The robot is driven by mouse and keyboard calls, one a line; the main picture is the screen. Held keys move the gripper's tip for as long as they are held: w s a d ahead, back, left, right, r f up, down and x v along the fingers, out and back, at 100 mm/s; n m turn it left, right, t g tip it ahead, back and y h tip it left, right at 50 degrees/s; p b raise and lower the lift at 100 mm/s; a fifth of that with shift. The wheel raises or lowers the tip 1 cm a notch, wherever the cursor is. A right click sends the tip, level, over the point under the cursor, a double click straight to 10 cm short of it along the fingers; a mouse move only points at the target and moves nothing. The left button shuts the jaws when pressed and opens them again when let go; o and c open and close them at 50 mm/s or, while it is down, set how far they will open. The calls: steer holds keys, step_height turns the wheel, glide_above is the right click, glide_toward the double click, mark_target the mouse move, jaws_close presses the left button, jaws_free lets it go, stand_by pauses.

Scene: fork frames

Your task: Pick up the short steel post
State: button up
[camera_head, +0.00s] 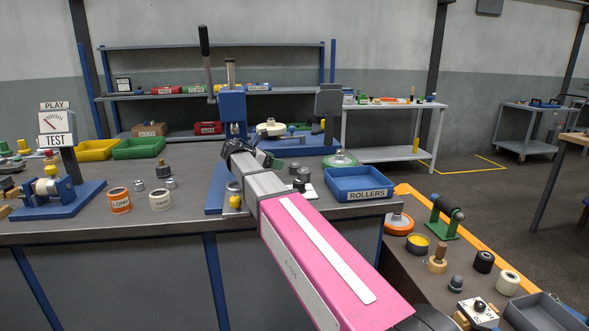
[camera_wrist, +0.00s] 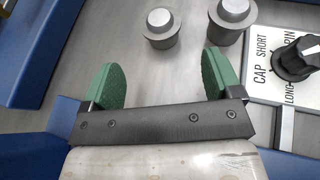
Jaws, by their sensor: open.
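Two grey steel posts with round caps stand upright on the bench, beyond my fingertips in the wrist view. The smaller, lower-looking steel post (camera_wrist: 160,28) is nearly in line with the gap between my fingers; the larger steel post (camera_wrist: 229,20) is to its right. Both are apart from my fingers. In the head view two dark posts (camera_head: 304,174) show right of my gripper (camera_head: 262,158), but I cannot match them surely. My gripper, with green pads, also shows in the wrist view (camera_wrist: 162,80); it is open and empty.
A selector plate (camera_wrist: 283,58) with a black knob and the words CAP, SHORT, LONG and PIN lies right of the posts. A blue ROLLERS tray (camera_head: 358,184) stands further right. A blue press (camera_head: 232,108) rises behind my gripper. LONG (camera_head: 119,200) and another labelled roll stand left.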

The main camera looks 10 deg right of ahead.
mark_target(294, 164)
steer(key=x, duration=0.4)
steer(key=shift+d, duration=0.25)
steer(key=shift+r+x, duration=0.15)
steer(key=shift+x, duration=1.2)
steer(key=shift+r+x, duration=0.1)
steer(key=shift+x, duration=1.25)
steer(key=c, duration=1.1)
steer(key=shift+c, duration=0.4)
steer(key=shift+r, duration=0.15)
